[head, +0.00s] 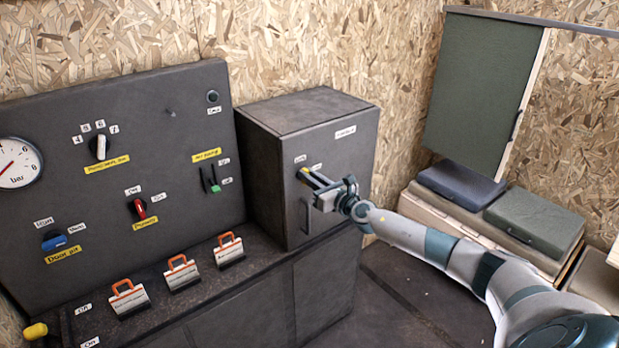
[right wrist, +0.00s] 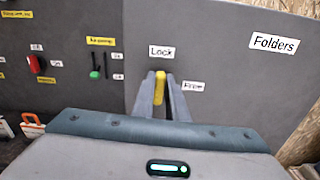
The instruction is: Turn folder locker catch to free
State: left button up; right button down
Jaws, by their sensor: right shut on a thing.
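The folder locker (head: 345,150) is a dark grey cabinet with a white label, which reads "Folders" in the right wrist view (right wrist: 275,43). Its catch (right wrist: 160,86) is a small yellow handle on the door. The catch stands upright, pointing at the "Lock" label (right wrist: 161,51). The "Free" label (right wrist: 193,86) is to its right. My right gripper (head: 308,178) is at the locker door, its fingers shut on the catch, one on each side. The fingers partly hide the catch's lower part. My left gripper is not in view.
Left of the locker is a dark panel (head: 60,150) with a gauge, knobs and switches. The locker door has a vertical handle (head: 305,216) below my gripper. Folder cases (head: 535,220) lie at right.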

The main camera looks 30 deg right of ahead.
jog(key=shift+d+f+m+b, duration=0.2)
jog(key=shift+d+f+m, duration=0.05)
jog(key=shift+m, duration=2.6)
jog(key=shift+d+f+m+b, duration=0.15)
jog(key=shift+d+f+m, duration=0.1)
jog(key=shift+m, duration=2.65)
jog(key=shift+d+f+m+b, duration=0.2)
jog(key=shift+f+m, duration=0.05)
jog(key=shift+m, duration=2.6)
jog(key=c, duration=1.8)
grip_release()
jog(key=shift+o, duration=0.2)
jog(key=shift+s, duration=0.1)
